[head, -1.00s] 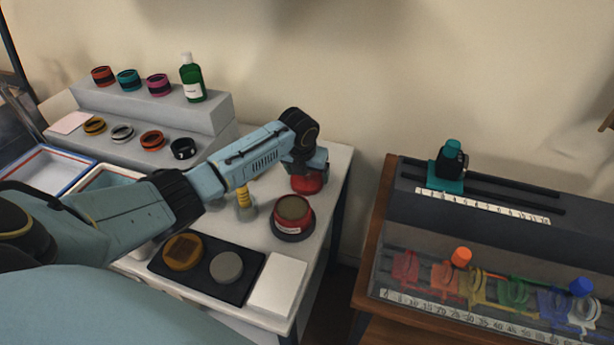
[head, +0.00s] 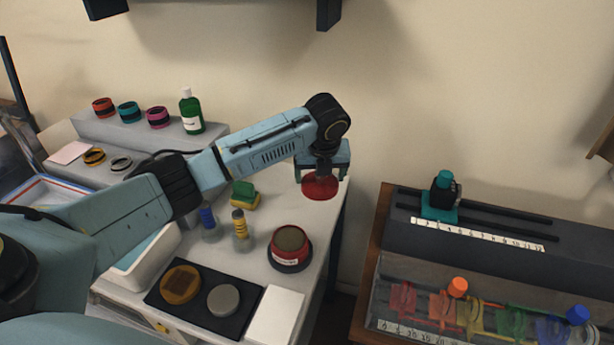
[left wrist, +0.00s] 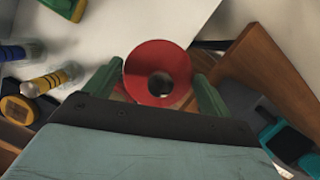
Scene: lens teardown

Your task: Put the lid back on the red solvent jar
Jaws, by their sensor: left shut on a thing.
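The red solvent jar (head: 291,258) stands upright on the white table, with a pale label on its front. Its top is uncovered and shows a brownish surface. My left gripper (head: 322,176) is shut on the round red lid (head: 320,188) and holds it above the table's back right part, behind and to the right of the jar. In the left wrist view the lid (left wrist: 150,65) sits between the green fingers (left wrist: 158,88), with a dark round centre. The jar does not show clearly in the left wrist view. My right gripper is not in view.
Yellow-banded (head: 240,225) and blue-capped (head: 208,220) bottles and a green-yellow sponge (head: 245,195) stand left of the jar. A black tray (head: 205,309) with two discs and a white block (head: 275,316) lie in front. A wooden bench (head: 366,285) stands right, across a gap.

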